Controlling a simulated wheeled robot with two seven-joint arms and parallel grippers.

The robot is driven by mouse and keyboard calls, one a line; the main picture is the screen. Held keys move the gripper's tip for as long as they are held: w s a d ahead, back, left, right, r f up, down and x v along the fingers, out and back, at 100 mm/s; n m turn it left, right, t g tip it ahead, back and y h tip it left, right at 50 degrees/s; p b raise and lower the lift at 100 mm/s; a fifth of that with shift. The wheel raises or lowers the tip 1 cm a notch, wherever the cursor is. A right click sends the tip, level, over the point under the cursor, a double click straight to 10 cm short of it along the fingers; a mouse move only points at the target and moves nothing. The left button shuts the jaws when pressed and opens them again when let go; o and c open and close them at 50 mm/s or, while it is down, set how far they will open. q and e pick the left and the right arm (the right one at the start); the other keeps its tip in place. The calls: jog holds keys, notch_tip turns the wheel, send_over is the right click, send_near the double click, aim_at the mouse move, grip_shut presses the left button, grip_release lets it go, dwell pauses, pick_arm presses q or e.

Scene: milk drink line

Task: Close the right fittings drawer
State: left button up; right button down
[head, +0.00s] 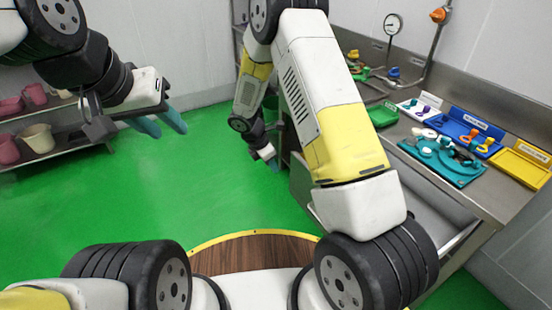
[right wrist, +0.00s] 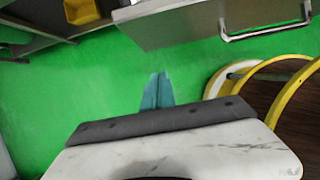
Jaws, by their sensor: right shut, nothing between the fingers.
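A grey metal drawer (head: 440,212) stands pulled out below the counter on the right in the head view. My right arm hides much of it. In the right wrist view its grey front (right wrist: 180,22) and bar handle (right wrist: 265,32) show at the top. My right gripper (head: 272,160) is shut and empty, pointing down beside the drawer's left end. In the right wrist view its teal fingertips (right wrist: 158,78) lie together over green floor, apart from the drawer front. My left gripper (head: 160,122) is open and empty over the floor at the left, far from the drawer.
The steel counter (head: 480,205) carries a teal tray (head: 440,165) of fittings, a blue tray (head: 465,132) and a yellow tray (head: 520,167). A shelf (head: 60,140) with pink and cream pots stands at the left. The green floor (head: 220,190) between is clear.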

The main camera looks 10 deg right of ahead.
jog(key=shift+w+d+f, duration=0.5)
jog(key=shift+d+f, duration=0.7)
jog(key=shift+f, duration=0.35)
jog(key=shift+w+d+f, duration=0.5)
jog(key=shift+d+f, duration=0.65)
jog(key=shift+f, duration=0.4)
jog(key=shift+w+d+f, duration=0.5)
jog(key=shift+d+f, duration=0.7)
jog(key=shift+f, duration=0.35)
jog(key=shift+d, duration=0.1)
